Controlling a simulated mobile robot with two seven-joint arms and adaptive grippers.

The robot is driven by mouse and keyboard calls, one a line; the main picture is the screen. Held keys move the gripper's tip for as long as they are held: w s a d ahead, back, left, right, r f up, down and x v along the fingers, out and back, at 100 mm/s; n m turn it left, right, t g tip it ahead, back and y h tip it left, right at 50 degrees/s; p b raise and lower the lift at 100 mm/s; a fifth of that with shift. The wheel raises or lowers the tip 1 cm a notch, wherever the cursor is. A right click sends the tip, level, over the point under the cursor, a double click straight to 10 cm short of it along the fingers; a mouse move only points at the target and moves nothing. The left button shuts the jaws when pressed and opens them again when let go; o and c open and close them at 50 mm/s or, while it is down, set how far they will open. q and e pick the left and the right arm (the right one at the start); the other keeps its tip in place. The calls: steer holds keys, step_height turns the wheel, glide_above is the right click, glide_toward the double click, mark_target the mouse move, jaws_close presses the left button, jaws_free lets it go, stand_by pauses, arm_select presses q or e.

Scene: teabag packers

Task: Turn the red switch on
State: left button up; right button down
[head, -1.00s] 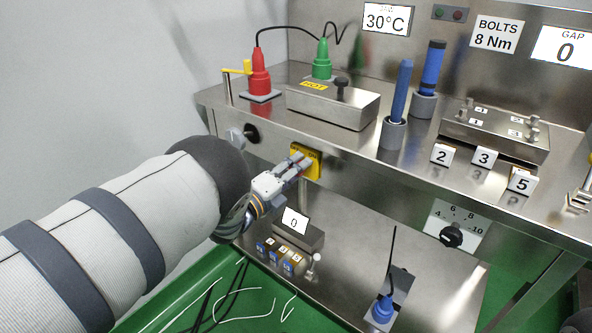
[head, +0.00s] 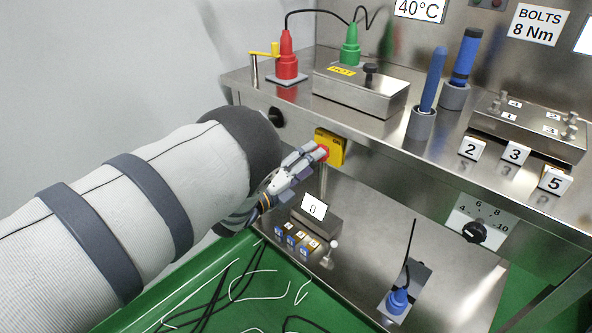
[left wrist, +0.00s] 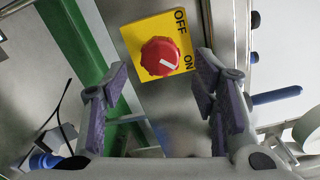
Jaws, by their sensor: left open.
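The red switch (head: 323,152) is a round knob on a yellow plate on the front face of the upper shelf. In the left wrist view the red knob (left wrist: 160,56) lies between the fingers, and the plate (left wrist: 138,38) reads OFF and ON. The knob's white mark slants to the lower right, on the ON side. My left gripper (head: 312,154) is open in front of the knob. In the left wrist view, the fingers (left wrist: 163,72) stand apart on both sides, with a visible gap to the knob. My right gripper is not in view.
A black knob (head: 276,117) sits left of the switch on the same face. Below are a small box reading 0 (head: 318,222) and a blue plug (head: 398,300). The shelf holds a red plug (head: 287,62) and a metal box (head: 350,92). A display reads 40°C (head: 419,9).

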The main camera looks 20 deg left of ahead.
arm_select(q)
steer(key=v, duration=0.8)
steer(key=s+a+f+n+g+y+p, duration=0.2)
steer(key=s+a+f+n+g+y, duration=0.15)
steer(key=s+f+n, duration=0.35)
steer(key=s+a+f+n+g+y+p, duration=0.2)
steer(key=s+f+n+g+y+p, duration=0.25)
steer(key=s, duration=0.55)
steer(key=s+d+r+n+g+p, duration=0.1)
steer(key=s+d+n+g, duration=0.1)
steer(key=s, duration=0.9)
steer(key=s+d+n+g+h+p, duration=0.1)
steer(key=s+n+g, duration=0.4)
steer(key=s, duration=0.5)
steer(key=s+d+r+n+g+h, duration=0.1)
steer(key=s+d+n+g, duration=0.2)
steer(key=s+n, duration=0.4)
steer(key=s+g, duration=0.1)
steer(key=s, duration=0.3)
steer(key=shift+s+d+r+p, duration=0.15)
steer(key=shift+s+r+p, duration=0.2)
steer(key=shift+p, duration=0.05)
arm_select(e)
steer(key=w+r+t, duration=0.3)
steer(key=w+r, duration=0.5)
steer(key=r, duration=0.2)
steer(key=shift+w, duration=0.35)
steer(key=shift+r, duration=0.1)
